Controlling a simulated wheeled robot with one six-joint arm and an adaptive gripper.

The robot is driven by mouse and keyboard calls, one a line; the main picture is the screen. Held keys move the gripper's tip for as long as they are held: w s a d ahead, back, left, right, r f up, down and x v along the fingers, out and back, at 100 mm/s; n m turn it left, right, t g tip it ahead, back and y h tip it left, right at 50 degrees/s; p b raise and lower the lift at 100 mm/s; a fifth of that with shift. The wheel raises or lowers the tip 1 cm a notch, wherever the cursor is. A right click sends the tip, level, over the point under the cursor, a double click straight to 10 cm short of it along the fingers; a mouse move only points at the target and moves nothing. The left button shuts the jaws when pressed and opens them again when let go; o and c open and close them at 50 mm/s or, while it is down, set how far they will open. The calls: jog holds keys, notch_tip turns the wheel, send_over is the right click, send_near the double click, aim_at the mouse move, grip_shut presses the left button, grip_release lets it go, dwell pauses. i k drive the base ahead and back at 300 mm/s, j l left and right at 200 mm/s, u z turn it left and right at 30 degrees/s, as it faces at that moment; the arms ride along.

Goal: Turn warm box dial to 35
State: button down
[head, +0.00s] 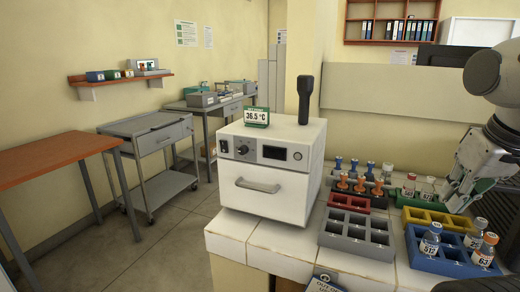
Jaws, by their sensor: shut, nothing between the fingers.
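I cannot read any dial marking at this size.
A black upright handle-like object (305,100) stands on the box. A grey rack (357,235), a red rack (349,202), a yellow rack (437,218) and a blue rack (450,262) with vials fill the bench to the right. Floor (160,250) is open left of the bench.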

aim_at(243, 150)
jog(key=i+u, duration=0.1)
jog(key=u, duration=0.65)
